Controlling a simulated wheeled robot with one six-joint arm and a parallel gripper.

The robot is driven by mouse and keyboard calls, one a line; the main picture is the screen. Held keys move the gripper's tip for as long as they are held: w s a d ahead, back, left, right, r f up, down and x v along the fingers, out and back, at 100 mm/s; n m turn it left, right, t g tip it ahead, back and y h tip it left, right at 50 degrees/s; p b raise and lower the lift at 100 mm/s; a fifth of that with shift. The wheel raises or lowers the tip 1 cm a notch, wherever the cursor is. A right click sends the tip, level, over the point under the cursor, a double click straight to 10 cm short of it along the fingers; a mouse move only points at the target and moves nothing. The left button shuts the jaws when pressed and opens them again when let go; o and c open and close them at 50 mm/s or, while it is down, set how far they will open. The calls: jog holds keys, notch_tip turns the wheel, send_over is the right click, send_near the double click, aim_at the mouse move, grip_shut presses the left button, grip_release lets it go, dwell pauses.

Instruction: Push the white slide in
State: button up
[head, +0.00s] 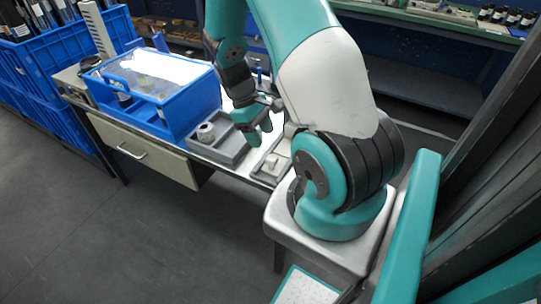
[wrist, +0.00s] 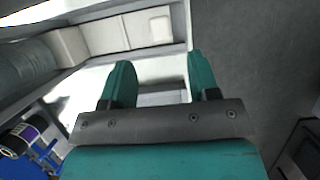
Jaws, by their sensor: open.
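A pale, off-white slide-like part (head: 270,163) sits in a shallow grey tray (head: 257,171) on the bench, just beside my arm's base. In the wrist view, a row of off-white blocks (wrist: 105,35) lies along the upper left, with a small raised block (wrist: 160,28) at its right end; I take this to be the same part. My gripper (head: 259,133) is over the bench between this tray and the one to its left. I cannot tell whether a finger touches the part.
A blue-framed box (head: 190,118) with a clear cover stands left on the bench. A grey tray (head: 232,152) holding a round metal part (head: 206,133) is between it and my gripper. A drawer (head: 145,155) is below. Blue crates (head: 40,60) stand far left; the front floor is clear.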

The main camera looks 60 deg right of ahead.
aim_at(271, 158)
jog(key=x, duration=0.8)
jog(key=shift+c, duration=0.4)
